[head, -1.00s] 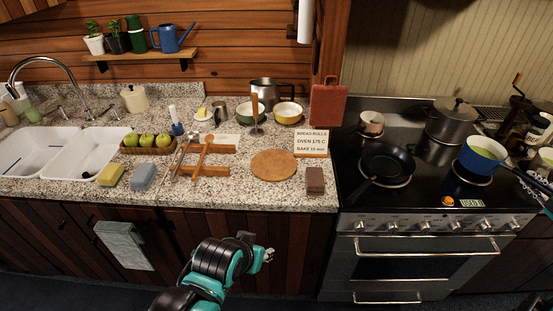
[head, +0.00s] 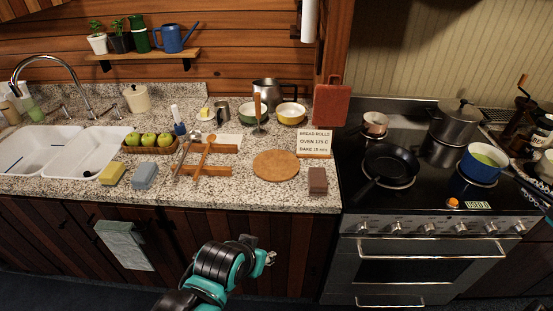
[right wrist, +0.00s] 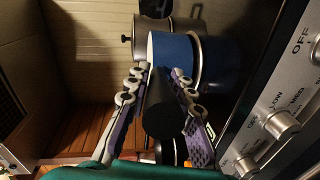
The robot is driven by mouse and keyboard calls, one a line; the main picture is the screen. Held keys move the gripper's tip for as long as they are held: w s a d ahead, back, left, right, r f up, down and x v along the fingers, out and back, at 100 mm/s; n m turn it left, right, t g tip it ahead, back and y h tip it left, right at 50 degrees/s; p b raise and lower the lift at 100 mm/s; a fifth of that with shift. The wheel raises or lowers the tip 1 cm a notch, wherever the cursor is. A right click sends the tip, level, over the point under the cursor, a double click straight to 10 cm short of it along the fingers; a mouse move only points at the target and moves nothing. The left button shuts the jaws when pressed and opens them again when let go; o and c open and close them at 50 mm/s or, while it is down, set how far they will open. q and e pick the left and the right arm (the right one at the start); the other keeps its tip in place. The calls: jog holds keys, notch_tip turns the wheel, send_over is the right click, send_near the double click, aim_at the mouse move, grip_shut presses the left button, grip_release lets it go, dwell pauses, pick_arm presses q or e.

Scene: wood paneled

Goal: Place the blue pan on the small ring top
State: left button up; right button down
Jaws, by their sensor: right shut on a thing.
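The blue pan (head: 478,167) is upright over the front right ring (head: 462,181) of the black stove top, with pale green contents inside. The pan hides most of that ring, and I cannot tell if its base touches it. My right gripper (head: 523,182) reaches in from the right edge and is shut on the pan's dark handle. In the right wrist view the fingers (right wrist: 163,100) close around the handle (right wrist: 163,108), with the blue pan wall (right wrist: 178,58) just beyond. My left gripper (head: 268,257) is low in front of the cabinets, and its fingers are hardly visible.
A black frying pan (head: 390,163) sits on the front left ring. A dark grinder (head: 521,110) and bottles crowd the right side. Knobs line the stove's front.

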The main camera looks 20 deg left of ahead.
jog(key=shift+f, duration=0.2)
jog(key=c, duration=0.9)
grip_release()
jog(key=shift+f, duration=0.1)
jog(key=v, duration=1.2)
jog(key=shift+a, duration=0.1)
